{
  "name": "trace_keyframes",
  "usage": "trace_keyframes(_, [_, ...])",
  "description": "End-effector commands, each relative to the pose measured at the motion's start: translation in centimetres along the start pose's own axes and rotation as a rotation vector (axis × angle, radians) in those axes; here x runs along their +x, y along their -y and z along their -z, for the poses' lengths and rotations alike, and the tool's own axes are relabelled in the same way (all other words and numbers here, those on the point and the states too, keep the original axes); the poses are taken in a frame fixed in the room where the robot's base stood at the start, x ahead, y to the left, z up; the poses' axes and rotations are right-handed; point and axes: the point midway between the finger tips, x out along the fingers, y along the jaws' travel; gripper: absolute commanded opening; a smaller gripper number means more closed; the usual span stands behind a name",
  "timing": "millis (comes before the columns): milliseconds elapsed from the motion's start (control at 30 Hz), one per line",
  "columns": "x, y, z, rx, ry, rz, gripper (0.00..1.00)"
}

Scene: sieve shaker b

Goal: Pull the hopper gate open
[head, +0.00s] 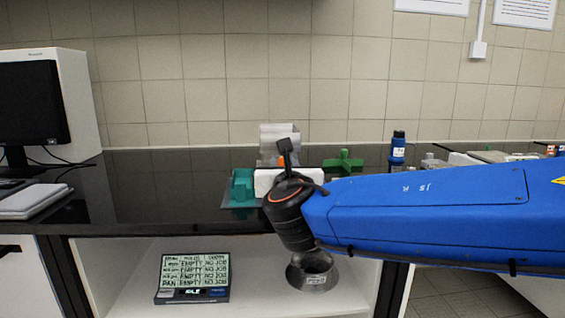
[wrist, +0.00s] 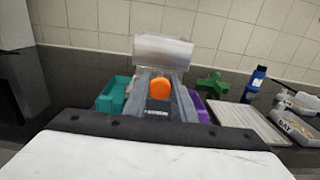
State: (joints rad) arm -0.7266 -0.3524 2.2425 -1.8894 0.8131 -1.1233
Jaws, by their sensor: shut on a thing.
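The clear-grey hopper (wrist: 163,50) stands on the black bench, straight ahead of my gripper in the wrist view. It also shows at the centre of the head view (head: 281,133). A round orange knob (wrist: 160,88), which looks like the gate's handle, is below the hopper's front. My gripper (wrist: 161,94) has its grey fingers on both sides of the knob and is shut on it. In the head view a bit of orange (head: 281,160) shows above the white gripper body, which hides the fingers. How far the gate stands open cannot be told.
A teal bin (head: 242,187) is close on the left; a purple part (wrist: 201,109) is close on the right. A green cross-shaped handle (head: 343,163) and blue bottle (head: 398,148) stand further right. A display (head: 193,277) and metal vessel (head: 313,271) are below the bench.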

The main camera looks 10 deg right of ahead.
Motion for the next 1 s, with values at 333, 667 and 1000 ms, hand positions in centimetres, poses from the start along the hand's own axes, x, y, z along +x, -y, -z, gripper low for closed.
trace_keyframes(333, [-3.9, -0.1, 0.0, 0.000, 0.000, -0.002, 0.00])
trace_keyframes(667, [-4.4, 0.0, 0.1, -0.001, -0.002, -0.002, 0.00])
trace_keyframes(1000, [-4.3, 0.0, 0.1, 0.000, -0.001, -0.001, 0.42])
